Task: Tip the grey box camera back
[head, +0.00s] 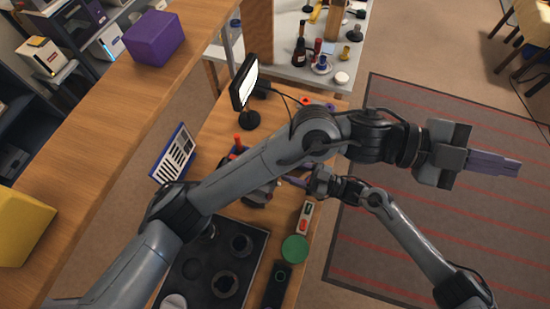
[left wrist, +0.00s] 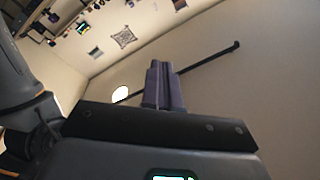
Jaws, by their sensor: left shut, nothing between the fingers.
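My left gripper (head: 518,168) is at the far right of the head view, over the dark striped rug and far from the workbench. Its purple fingers are shut together with nothing between them. They also show closed in the left wrist view (left wrist: 160,68), against a bare wall. My right gripper (head: 292,181) is small, beside a dark grey object (head: 262,194) on the bench. I cannot tell whether it touches that object or how its fingers stand. The grey object may be the grey box camera, but my left arm hides much of it.
A dark tray (head: 262,232) with round parts lies on the bench. A green disc (head: 295,248), a small monitor (head: 244,84) and a blue-edged sheet (head: 173,154) are nearby. A wooden shelf with a purple box (head: 154,38) runs along the left.

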